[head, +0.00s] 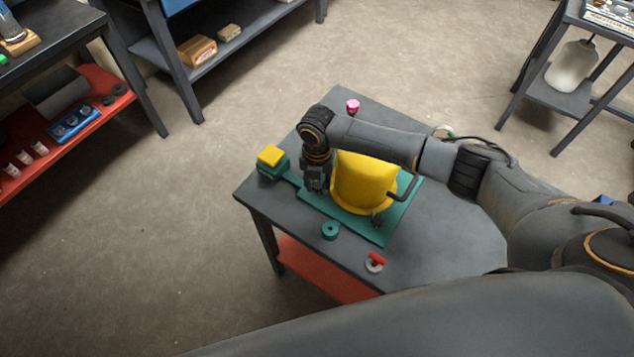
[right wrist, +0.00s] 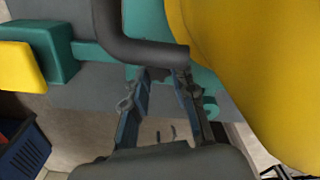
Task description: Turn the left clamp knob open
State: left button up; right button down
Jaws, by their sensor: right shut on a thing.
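The yellow motor (head: 362,182) stands on a green base plate (head: 373,233) on the grey table; it also fills the right of the right wrist view (right wrist: 265,75). My right gripper (head: 317,187) points down at the motor's left side. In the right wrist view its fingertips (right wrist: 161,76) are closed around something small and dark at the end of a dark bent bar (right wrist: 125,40). This is where the left clamp knob sits; the fingers mostly hide it, so its angle cannot be told. A similar bent bar (head: 406,190) stands at the motor's right. My left gripper is out of view.
A green block with a yellow top (head: 270,157) sits at the table's left corner. A green ring (head: 330,230) and a red-and-white part (head: 375,262) lie near the front edge. A pink piece (head: 352,105) is at the back. The table's right part is bare.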

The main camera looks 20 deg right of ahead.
aim_at(318, 187)
jog(key=shift+n, duration=0.5)
jog(key=shift+s, duration=0.1)
jog(key=c, duration=1.4)
grip_release()
jog(key=shift+o, duration=0.2)
jog(key=shift+r, duration=0.2)
notch_tip(318, 187, up, 12)
jog(key=shift+f, duration=0.2)
